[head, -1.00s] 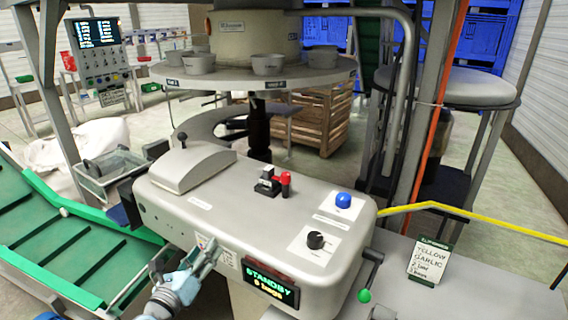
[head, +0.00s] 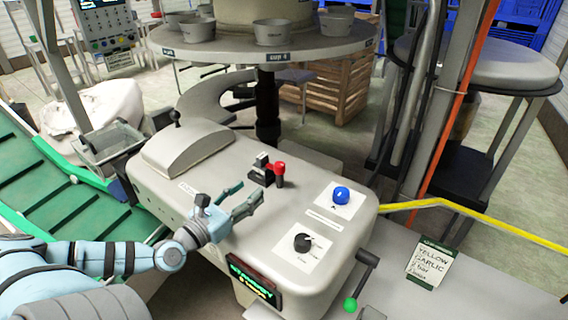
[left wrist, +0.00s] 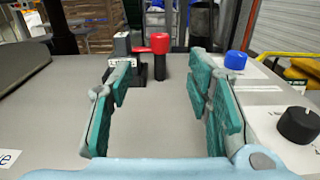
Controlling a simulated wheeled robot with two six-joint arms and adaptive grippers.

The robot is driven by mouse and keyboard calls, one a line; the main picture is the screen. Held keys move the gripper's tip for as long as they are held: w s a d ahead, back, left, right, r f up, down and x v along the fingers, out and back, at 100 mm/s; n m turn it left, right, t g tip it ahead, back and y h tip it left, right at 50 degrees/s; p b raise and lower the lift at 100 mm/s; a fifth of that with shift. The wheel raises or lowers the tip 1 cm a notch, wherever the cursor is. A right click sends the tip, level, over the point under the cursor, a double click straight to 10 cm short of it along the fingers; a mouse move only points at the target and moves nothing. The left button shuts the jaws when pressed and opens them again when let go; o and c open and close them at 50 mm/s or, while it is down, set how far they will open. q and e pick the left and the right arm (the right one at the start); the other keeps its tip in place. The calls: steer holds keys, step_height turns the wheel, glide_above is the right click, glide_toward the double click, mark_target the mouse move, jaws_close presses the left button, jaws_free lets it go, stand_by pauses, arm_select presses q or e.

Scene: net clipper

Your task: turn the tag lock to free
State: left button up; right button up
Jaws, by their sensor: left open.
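My left gripper (head: 252,190) is open and empty over the top of the grey machine housing (head: 225,165). Its two teal fingers also show in the left wrist view (left wrist: 160,75), pointing at a small clamp-like block (head: 262,168) with a red-handled lever (head: 279,170). That red lever stands between the fingertips in the wrist view (left wrist: 160,62), beyond them and apart from them. A black rotary knob (head: 302,242) with a light mark sits on a white plate to the right; its lettering is too small to read. Which part is the tag lock is not legible. My right gripper is not seen.
A blue button (head: 341,194) sits behind the knob. A crank with a green ball (head: 350,304) juts from the housing's right end. A lit display (head: 252,282) is on the front. A grey hump cover (head: 188,148) rises at left. A green conveyor (head: 60,175) lies left.

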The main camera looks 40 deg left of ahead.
mark_target(276, 167)
arm_select(q)
steer(key=w+b, duration=0.2)
steer(key=shift+w+a+f+b, duration=0.1)
steer(key=shift+w+b, duration=0.25)
steer(key=shift+w+a+r, duration=0.1)
steer(key=shift+w+r, duration=0.1)
steer(key=shift+w, duration=0.3)
steer(key=shift+w+a+r, duration=0.1)
steer(key=shift+w+r, duration=0.1)
steer(key=shift+w, duration=0.25)
steer(key=w+p, duration=0.5)
steer(key=w, duration=0.2)
steer(key=shift+d+r+p, duration=0.1)
steer(key=shift+p, duration=0.3)
steer(key=shift+w+d, duration=0.1)
steer(key=shift+w, duration=0.35)
steer(key=shift+f, duration=0.2)
